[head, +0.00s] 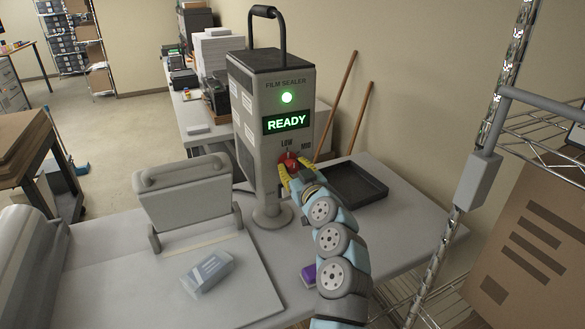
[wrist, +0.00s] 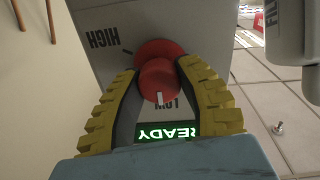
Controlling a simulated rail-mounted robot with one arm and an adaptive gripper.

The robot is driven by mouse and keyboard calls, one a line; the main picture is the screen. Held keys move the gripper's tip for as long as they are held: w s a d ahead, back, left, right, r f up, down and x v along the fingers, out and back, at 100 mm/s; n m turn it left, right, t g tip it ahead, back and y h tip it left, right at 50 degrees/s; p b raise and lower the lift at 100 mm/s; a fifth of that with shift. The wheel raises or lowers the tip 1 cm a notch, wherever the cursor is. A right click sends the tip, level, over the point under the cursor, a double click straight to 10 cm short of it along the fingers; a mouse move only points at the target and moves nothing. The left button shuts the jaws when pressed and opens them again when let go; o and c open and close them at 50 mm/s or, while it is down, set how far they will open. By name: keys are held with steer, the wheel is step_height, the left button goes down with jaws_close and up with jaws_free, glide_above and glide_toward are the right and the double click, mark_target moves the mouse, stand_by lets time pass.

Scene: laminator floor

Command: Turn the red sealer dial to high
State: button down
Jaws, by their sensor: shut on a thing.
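The red sealer dial (head: 288,160) is on the front of the grey film sealer (head: 245,115), under its lit READY display. My gripper (head: 296,178) is shut on the dial, its yellow fingers on either side of it. In the upside-down wrist view, the red dial (wrist: 159,80) sits between the gripper's fingertips (wrist: 158,72). The dial's white mark points toward the LOW label (wrist: 170,112). The HIGH label (wrist: 112,37) shows clear of the fingers. MID is hidden in the wrist view but partly shows in the head view.
A black tray (head: 358,185) lies right of the sealer. A grey hinged press (head: 185,198) stands to its left, with a small packet (head: 207,272) in front. A purple block (head: 309,274) is beside my arm. A wire rack (head: 535,150) with a cardboard box is at the right.

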steer(key=shift+f, duration=0.1)
steer(key=shift+m+b, duration=0.5)
steer(key=shift+m, duration=0.5)
steer(key=m, duration=0.2)
steer(key=shift+m, duration=0.3)
steer(key=m+p, duration=0.2)
steer(key=m, duration=0.1)
steer(key=shift+m, duration=0.3)
steer(key=m+p, duration=0.2)
steer(key=m, duration=0.1)
steer(key=shift+r+m, duration=0.2)
steer(key=shift+m, duration=0.1)
steer(key=m+p, duration=0.2)
steer(key=m, duration=0.1)
steer(key=m+p, duration=0.3)
steer(key=shift+g+y, duration=0.3)
steer(key=shift+g, duration=0.1)
steer(key=m+p, duration=0.3)
steer(key=m, duration=0.2)
steer(key=shift+f, duration=0.2)
steer(key=c, duration=0.6)
jaws_free()
